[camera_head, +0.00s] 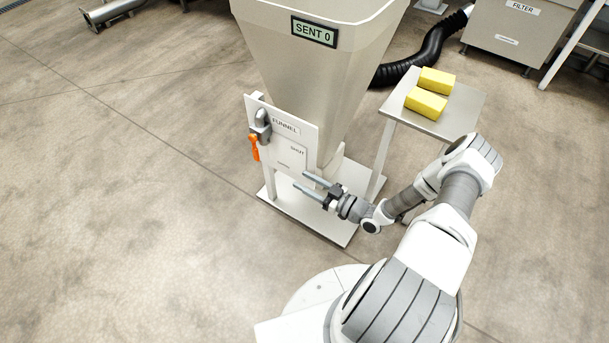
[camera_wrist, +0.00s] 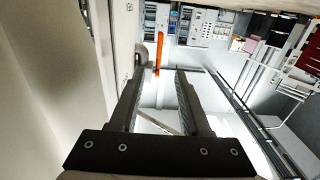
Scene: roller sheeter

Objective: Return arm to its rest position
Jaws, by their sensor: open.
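My arm reaches forward and left from my base in the head view, bent at the elbow. My gripper (camera_head: 309,184) is at the lower right of the funnel's front panel (camera_head: 284,134), with its two fingers pointing left. The fingers are apart with nothing between them. The wrist view also shows my gripper (camera_wrist: 157,80) open and empty. An orange handle (camera_head: 254,147) hangs from a grey latch on the panel's left side. It also shows in the wrist view (camera_wrist: 159,53), beyond the fingertips. I cannot tell whether the fingers touch the panel.
The large funnel (camera_head: 318,65) with a "SENT 0" display stands on a base plate (camera_head: 342,235). A small table (camera_head: 451,124) with yellow blocks (camera_head: 427,102) stands to the right, beside my forearm. A black hose (camera_head: 425,52) and a filter box (camera_head: 515,35) lie behind.

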